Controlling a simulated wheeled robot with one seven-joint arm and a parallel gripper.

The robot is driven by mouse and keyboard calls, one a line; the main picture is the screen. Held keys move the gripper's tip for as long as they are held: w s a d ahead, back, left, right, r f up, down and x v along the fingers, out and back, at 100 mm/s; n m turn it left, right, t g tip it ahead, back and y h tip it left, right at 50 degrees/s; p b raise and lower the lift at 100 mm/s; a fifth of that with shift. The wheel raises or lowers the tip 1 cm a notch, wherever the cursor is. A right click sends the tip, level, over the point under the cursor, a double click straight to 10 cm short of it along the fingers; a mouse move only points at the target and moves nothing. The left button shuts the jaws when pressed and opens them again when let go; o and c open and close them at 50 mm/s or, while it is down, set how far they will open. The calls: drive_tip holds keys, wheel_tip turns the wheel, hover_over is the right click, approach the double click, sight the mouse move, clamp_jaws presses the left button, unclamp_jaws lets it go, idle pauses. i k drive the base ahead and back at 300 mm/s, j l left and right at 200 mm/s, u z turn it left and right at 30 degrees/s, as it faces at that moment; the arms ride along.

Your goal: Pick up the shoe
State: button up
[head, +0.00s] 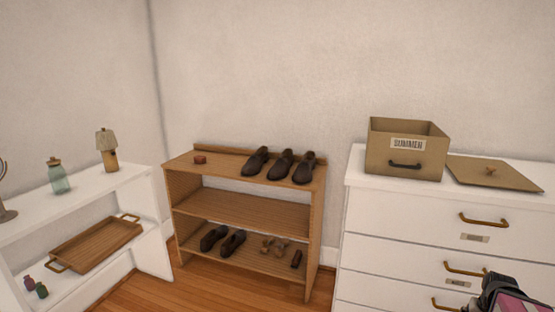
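Several dark brown shoes are on a wooden shoe rack. On its top board stand a left shoe (255,161), a middle shoe (281,165) and a right shoe (304,168), side by side. On the bottom shelf are two more dark shoes, one at the left (213,238) and one beside it (232,243). Part of my gripper (505,297) shows at the lower right corner, in front of the white dresser and well apart from the shoes. Its fingertips are not clearly visible, so its opening cannot be told.
The wooden rack (220,207) has an empty middle shelf. A white shelf (100,187) holds a wooden tray (98,244).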

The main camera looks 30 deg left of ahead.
sight(253, 165)
drive_tip(key=i+u, duration=0.25)
drive_tip(key=l+u, duration=0.1)
drive_tip(key=u, duration=0.65)
drive_tip(key=i+l+u, duration=0.1)
drive_tip(key=u, duration=0.4)
drive_tip(key=l+u, duration=0.2)
drive_tip(key=u, duration=0.3)
drive_tip(key=i+j, duration=0.15)
drive_tip(key=j, duration=0.15)
drive_tip(key=i+j+z, duration=0.1)
drive_tip(key=j, duration=0.25)
drive_tip(key=i+j, duration=0.25)
drive_tip(key=i+j+z, duration=0.1)
drive_tip(key=j, duration=0.3)
